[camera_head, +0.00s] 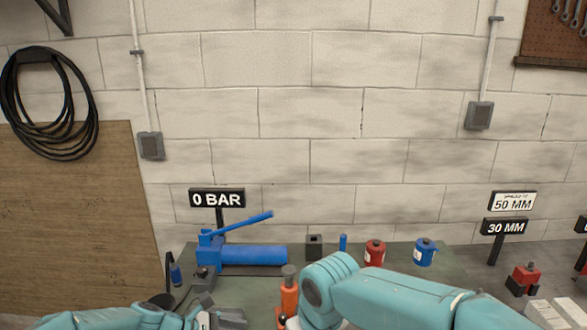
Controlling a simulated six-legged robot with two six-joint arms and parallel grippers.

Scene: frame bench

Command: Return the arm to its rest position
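My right arm (400,298) is teal and reaches in from the lower right to a rounded joint at the bottom middle. Its gripper does not show. The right arm's joint stands in front of the bench, just right of an orange cylinder (289,297) with a grey top. Whether either arm touches anything cannot be told.
A blue hand pump (250,255) with a raised lever stands on the green mat (455,268), near a "0 BAR" sign (217,198). Red (375,254) and blue (425,253) canisters stand behind my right arm. Signs (505,227) and a red-and-black tool (525,277) are at right.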

